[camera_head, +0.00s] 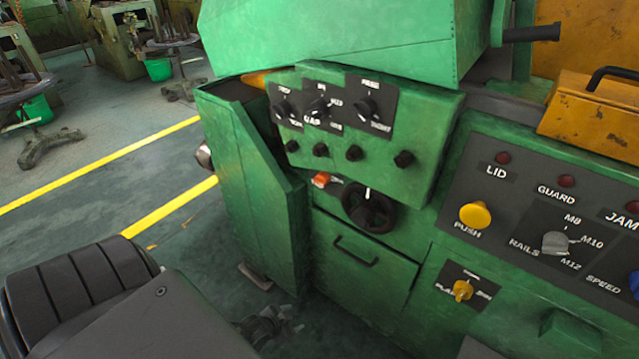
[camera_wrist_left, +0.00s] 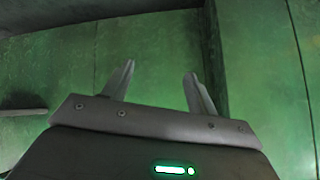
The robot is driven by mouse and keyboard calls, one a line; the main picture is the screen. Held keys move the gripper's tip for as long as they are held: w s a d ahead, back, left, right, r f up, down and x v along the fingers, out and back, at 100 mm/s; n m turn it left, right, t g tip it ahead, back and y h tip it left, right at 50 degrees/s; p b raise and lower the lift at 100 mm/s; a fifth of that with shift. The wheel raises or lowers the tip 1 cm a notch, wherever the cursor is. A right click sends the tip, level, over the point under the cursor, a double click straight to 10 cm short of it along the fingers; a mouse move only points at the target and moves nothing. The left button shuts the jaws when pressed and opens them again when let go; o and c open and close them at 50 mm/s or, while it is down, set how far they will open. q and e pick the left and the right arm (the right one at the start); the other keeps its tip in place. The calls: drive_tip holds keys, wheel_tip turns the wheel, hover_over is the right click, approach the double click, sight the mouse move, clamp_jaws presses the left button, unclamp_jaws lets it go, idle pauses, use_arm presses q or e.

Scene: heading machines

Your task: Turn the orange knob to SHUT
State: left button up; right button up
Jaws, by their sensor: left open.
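The orange knob (camera_head: 320,180) is small and sits on the green machine front in the head view, just left of a black handwheel (camera_head: 369,207). A small dark label lies beside it, too small to read, so I cannot tell which setting it points to. My left gripper (camera_head: 278,324) is low in the head view, dark and partly hidden by my arm, well below the knob and apart from it. In the left wrist view its two fingers (camera_wrist_left: 160,88) are spread with nothing between them, facing plain green panels. The knob is not seen there. My right gripper is not in view.
A green panel with black knobs (camera_head: 317,108) overhangs above the orange knob. A drawer handle (camera_head: 355,251) is below the handwheel. To the right are a yellow push button (camera_head: 475,215) and a yellow knob (camera_head: 462,290). Floor at left is open.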

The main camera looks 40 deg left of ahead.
use_arm(q)
drive_tip(key=w+a+r+m+t, duration=0.1)
drive_tip(key=w+a+r+t, duration=0.15)
drive_tip(key=w+r, duration=0.45)
drive_tip(key=w+a+r+m+t, duration=0.1)
drive_tip(key=w+a+r+t, duration=0.2)
drive_tip(key=r, duration=0.8)
drive_tip(key=m+t+h, duration=0.1)
drive_tip(key=m+t, duration=0.3)
drive_tip(key=m, duration=0.1)
approach(318, 182)
drive_tip(key=shift+g, duration=0.25)
drive_tip(key=w, duration=0.8)
drive_tip(key=shift+w+d+r, duration=0.25)
drive_tip(key=shift+w, duration=0.15)
drive_tip(key=shift+w+d+f, duration=0.1)
drive_tip(key=shift+w, duration=0.55)
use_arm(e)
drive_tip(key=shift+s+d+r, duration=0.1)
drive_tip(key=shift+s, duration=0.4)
use_arm(q)
drive_tip(key=shift+c, duration=0.5)
